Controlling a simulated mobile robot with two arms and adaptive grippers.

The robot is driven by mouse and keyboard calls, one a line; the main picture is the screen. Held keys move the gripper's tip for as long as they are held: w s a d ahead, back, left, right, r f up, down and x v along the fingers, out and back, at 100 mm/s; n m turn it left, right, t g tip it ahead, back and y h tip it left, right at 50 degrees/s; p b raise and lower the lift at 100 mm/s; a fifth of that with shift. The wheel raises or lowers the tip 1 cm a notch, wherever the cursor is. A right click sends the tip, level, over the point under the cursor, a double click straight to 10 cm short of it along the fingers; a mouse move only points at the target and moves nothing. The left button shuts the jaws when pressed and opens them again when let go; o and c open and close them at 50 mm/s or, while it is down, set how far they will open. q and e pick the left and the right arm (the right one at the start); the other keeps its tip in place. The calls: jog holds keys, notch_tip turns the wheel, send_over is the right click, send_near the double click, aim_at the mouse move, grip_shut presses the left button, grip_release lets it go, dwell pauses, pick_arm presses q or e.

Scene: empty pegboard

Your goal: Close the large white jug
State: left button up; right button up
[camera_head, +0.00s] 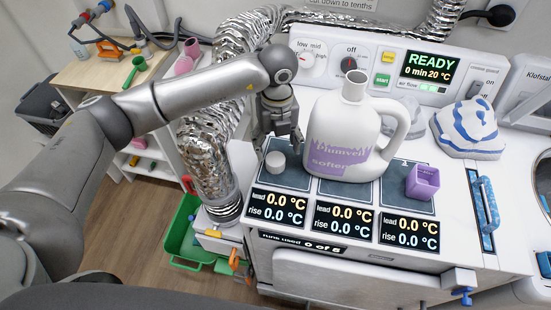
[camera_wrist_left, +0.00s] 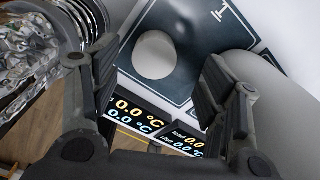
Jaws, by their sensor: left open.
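The large white jug (camera_head: 345,135) stands upright on the middle dark pad of the white machine, with a purple label, a handle on its right and an open neck with no cap on it. A small white round cap (camera_head: 275,161) sits on the left dark pad, left of the jug. It also shows in the left wrist view (camera_wrist_left: 155,55), between my fingers in the picture. My left gripper (camera_head: 289,140) points down above and just behind the cap, open and empty. In the left wrist view its fingers (camera_wrist_left: 160,85) are spread wide. My right gripper is not in view.
A purple cup (camera_head: 422,181) stands on the right pad. A blue-striped white cloth (camera_head: 467,128) lies at the right. A control panel (camera_head: 385,68) rises behind the jug. A silver foil duct (camera_head: 209,150) runs along the left, near my arm. A green crate (camera_head: 187,235) is on the floor.

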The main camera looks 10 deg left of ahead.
aim_at(275, 158)
pick_arm(q)
jog(key=shift+f, duration=0.15)
jog(key=f+p, duration=0.3)
jog(key=f, duration=0.1)
jog(key=shift+s+a+f, duration=0.1)
jog(key=shift+s+a, duration=0.1)
jog(key=shift+s, duration=0.1)
jog(key=shift+f, duration=0.35)
jog(key=c, duration=0.7)
jog(key=shift+c, duration=0.2)
